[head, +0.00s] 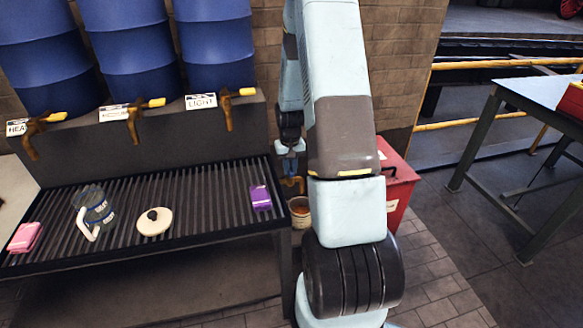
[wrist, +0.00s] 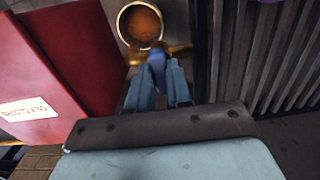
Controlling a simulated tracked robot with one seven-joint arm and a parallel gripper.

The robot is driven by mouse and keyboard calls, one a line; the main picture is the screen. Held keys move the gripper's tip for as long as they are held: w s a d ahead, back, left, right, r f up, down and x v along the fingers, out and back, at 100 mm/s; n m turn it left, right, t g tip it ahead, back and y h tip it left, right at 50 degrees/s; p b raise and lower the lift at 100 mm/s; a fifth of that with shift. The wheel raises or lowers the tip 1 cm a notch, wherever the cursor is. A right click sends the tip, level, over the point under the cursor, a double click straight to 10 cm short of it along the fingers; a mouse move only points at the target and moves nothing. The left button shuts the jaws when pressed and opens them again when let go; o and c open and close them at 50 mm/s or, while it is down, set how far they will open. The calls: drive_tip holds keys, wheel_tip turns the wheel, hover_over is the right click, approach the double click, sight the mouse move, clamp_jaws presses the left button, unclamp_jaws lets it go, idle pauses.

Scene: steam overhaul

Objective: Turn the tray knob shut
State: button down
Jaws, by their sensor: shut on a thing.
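My gripper (head: 290,150) reaches down at the right end of the slatted drain tray (head: 160,185). In the wrist view its two grey-blue fingers are shut on a small blue tray knob (wrist: 157,72), which is mostly hidden between them. Brass-coloured tap parts (wrist: 180,49) show on both sides of the knob. In the head view the brass tap (head: 293,183) shows just below my gripper. A bucket with orange-brown contents (wrist: 141,22) stands below the tap. I cannot tell how far the knob is turned.
A red bin (head: 398,180) stands close to the right of my gripper. On the tray are a glass jug (head: 95,208), a cream lid (head: 155,222), a purple block (head: 260,197) and a pink block (head: 25,237). Blue drums (head: 135,45) with taps stand behind. A table (head: 535,95) is at right.

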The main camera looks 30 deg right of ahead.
sight(290, 169)
drive_tip(key=c, duration=1)
unclamp_jaws()
drive_tip(key=shift+c, duration=0.2)
drive_tip(key=shift+r, duration=0.1)
wheel_tip(290, 169, up, 14)
drive_tip(key=shift+f, duration=0.25)
